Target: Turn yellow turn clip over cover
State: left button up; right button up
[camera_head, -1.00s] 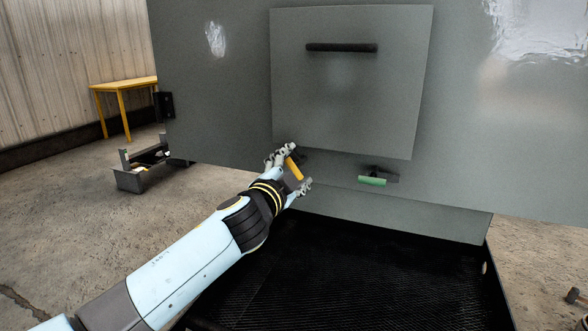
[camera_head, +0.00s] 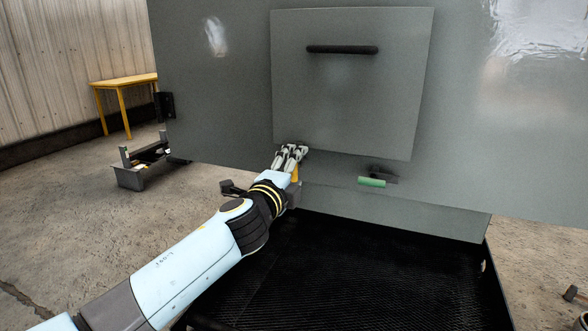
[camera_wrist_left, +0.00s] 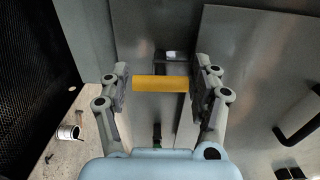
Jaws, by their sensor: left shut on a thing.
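The yellow turn clip (camera_head: 295,173) is at the lower left corner of the grey square cover (camera_head: 350,105) on the large grey enclosure. My left gripper (camera_head: 291,167) is shut on its yellow grip. In the left wrist view the yellow grip (camera_wrist_left: 160,83) spans between the two fingers (camera_wrist_left: 161,90), beside the edge of the cover (camera_wrist_left: 245,60). The fingers and wrist hide much of the clip in the head view, so I cannot tell whether it overlaps the cover. A green-gripped clip (camera_head: 371,182) sits below the cover's lower edge. My right gripper is not in view.
A black bar handle (camera_head: 342,49) stands out from the cover's upper part. A black mesh tray (camera_head: 330,270) lies below the enclosure. A grey open box (camera_head: 140,172) and a yellow table (camera_head: 122,88) stand at the left on the concrete floor.

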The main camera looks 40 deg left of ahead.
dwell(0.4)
pick_arm(q)
jog(key=o, duration=1.2)
jog(key=shift+s, duration=0.15)
jog(key=v, duration=1.1)
jog(key=shift+s+d, duration=0.2)
jog(key=shift+s, duration=0.15)
